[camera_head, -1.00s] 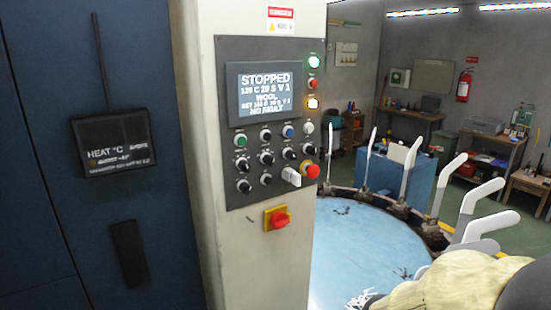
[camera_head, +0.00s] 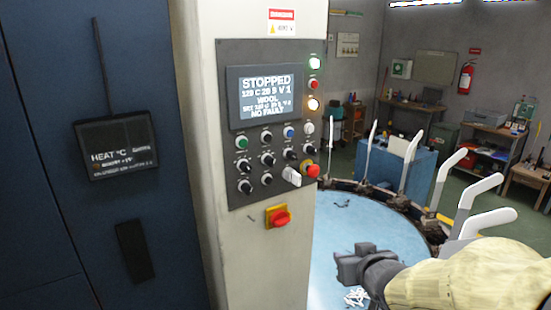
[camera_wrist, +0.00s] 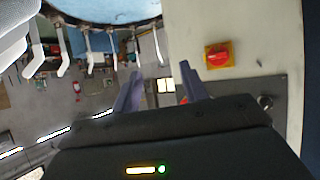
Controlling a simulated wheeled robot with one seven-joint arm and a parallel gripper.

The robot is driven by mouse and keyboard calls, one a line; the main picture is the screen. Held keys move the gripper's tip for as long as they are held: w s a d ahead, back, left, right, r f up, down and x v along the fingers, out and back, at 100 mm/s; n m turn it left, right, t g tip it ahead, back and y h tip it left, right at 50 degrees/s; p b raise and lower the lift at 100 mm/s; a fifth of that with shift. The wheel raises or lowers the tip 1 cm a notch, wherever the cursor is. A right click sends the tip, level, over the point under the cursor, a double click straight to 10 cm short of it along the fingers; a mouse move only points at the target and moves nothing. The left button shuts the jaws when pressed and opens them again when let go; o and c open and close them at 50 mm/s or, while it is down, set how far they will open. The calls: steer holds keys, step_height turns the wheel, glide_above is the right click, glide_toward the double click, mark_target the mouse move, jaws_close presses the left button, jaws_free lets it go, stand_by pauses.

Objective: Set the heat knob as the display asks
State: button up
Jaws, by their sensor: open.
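In the head view the display (camera_head: 264,97) on the control panel reads STOPPED, 120 C 20 S V 1, WOOL, a smaller set line that is hard to read, and NO FAULT. Several knobs and buttons sit below it in rows; a black knob (camera_head: 267,159) is among them. Their labels are too small to read, so I cannot tell which is the heat knob. My gripper (camera_head: 358,266) is open and empty, right of the panel's lower part and over the round blue table. In the wrist view my gripper (camera_wrist: 160,95) shows its two fingers apart.
A red switch on a yellow plate (camera_head: 277,216) sits below the panel and also shows in the wrist view (camera_wrist: 218,56). A red mushroom button (camera_head: 312,170) is at the panel's right edge. A dark HEAT plate (camera_head: 116,145) hangs at left.

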mark_target(274, 164)
steer(key=a+r+n+t+y+p, duration=0.1)
steer(key=a+r+n+y, duration=0.1)
steer(key=r, duration=0.5)
steer(key=a+r+n+t+y+p, duration=0.1)
steer(key=a+r+n+t+y, duration=0.1)
steer(key=a+r+y, duration=0.3)
step_height(274, 164, up, 3)
steer(key=shift+s+a+r+n+y, duration=0.25)
steer(key=shift+s+n+y, duration=0.25)
steer(key=shift+y, duration=0.3)
steer(key=p+x, duration=0.5)
steer(key=x, duration=1.1)
steer(key=shift+w+a+p, duration=0.15)
steer(key=shift+w+p, duration=0.1)
steer(key=shift+p, duration=0.15)
steer(key=shift+w+a, duration=0.2)
steer(key=shift+w, duration=0.2)
steer(key=shift+f, duration=0.1)
jaws_close()
